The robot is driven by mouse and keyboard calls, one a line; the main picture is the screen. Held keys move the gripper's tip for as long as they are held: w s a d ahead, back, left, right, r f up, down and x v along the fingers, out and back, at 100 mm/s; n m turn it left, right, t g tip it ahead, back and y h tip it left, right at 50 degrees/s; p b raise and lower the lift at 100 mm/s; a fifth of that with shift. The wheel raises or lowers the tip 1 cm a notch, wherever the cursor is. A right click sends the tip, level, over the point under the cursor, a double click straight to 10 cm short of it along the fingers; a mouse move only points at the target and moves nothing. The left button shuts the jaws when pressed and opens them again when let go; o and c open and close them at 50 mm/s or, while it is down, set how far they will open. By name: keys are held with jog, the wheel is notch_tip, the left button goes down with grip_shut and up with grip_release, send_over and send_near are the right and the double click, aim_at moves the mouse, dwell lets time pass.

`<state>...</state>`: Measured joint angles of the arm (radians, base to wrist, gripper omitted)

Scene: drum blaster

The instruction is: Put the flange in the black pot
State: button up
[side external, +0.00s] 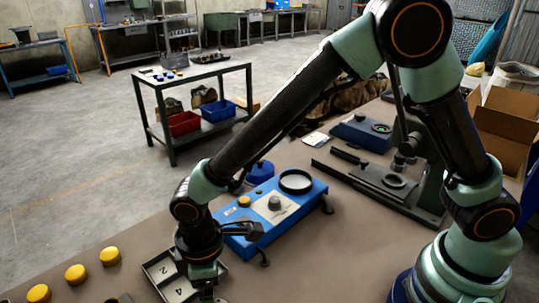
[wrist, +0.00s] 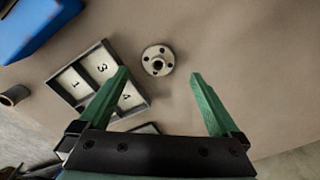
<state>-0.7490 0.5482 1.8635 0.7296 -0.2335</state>
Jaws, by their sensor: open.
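The flange (wrist: 158,60) is a pale metal disc with a raised hub and several holes. It lies flat on the brown bench in the wrist view, beside the numbered tray. My gripper (wrist: 160,74) is open and empty, its two green fingers spread either side of the flange in the picture; I cannot tell the height between them. In the side view my gripper (side external: 206,290) is low over the bench, and the flange cannot be made out there. A small dark open cylinder (wrist: 14,96) at the left of the wrist view may be the black pot.
The black tray (wrist: 62,94) with numbered compartments is close left of the flange. A blue device (side external: 305,205) with a black-rimmed dish stands behind my gripper. Yellow caps (side external: 110,256) line the bench's left side. A green press (side external: 395,185) stands at right. Bench right of the flange is clear.

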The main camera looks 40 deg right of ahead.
notch_tip(320, 180, down, 4)
jog(key=shift+d+f, duration=0.15)
jog(key=shift+f, duration=0.05)
jog(key=c, duration=1.5)
grip_shut()
jog(key=shift+w+r, duration=0.1)
jog(key=shift+r, duration=0.05)
